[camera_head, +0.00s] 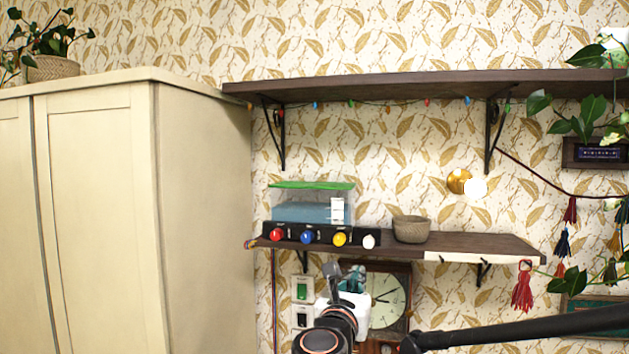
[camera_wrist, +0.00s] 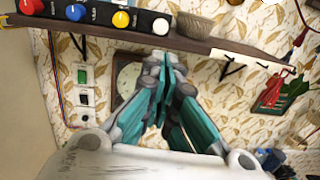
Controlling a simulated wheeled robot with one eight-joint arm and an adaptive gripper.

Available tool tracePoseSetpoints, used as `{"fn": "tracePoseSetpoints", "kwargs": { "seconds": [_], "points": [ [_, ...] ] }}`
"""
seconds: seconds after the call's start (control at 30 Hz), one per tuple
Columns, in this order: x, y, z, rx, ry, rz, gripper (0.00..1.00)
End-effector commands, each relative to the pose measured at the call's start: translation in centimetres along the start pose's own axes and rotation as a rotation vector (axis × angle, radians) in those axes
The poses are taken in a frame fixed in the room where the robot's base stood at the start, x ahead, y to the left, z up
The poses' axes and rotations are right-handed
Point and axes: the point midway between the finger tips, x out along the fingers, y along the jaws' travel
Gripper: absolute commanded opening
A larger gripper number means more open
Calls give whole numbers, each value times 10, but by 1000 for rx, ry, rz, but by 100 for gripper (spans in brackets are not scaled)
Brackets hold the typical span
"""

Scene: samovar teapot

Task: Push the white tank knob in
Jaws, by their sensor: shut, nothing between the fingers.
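The white tank knob (camera_head: 369,241) is the rightmost knob on a black panel (camera_head: 323,230) at the front of the lower shelf. It also shows in the wrist view (camera_wrist: 160,26). Red (camera_head: 277,234), blue (camera_head: 307,237) and yellow (camera_head: 339,239) knobs sit to its left. A clear tank (camera_head: 311,205) with blue liquid and a green lid stands behind the panel. My gripper (camera_wrist: 161,58) is shut and empty, its fingertips just below the white knob in the wrist view. A gap seems to show between them. In the head view my gripper (camera_head: 353,272) is below the shelf edge.
A woven bowl (camera_head: 411,229) stands right of the panel on the lower shelf (camera_head: 470,246). A wall clock (camera_head: 388,300) and switches (camera_head: 302,290) are below it. A cream cabinet (camera_head: 200,200) stands left. A red tassel (camera_head: 522,287) hangs at the right.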

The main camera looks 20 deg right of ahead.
Motion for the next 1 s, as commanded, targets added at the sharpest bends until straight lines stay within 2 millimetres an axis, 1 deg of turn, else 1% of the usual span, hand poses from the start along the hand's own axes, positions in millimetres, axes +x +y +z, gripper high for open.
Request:
{"fn": "tracePoseSetpoints", "kwargs": {
  "seconds": [0.03,0.17,0.23,0.7,0.83,1.0],
  "points": [
    [2,3,5,-21,-9,3,0],
    [11,4,5,-35,-15,3,0],
    [20,4,5,-34,-14,3,0],
    [108,3,7,-30,-13,2,0],
    [126,4,7,-30,-13,2,0],
    [139,4,6,-30,-13,5,0]
  ]
}}
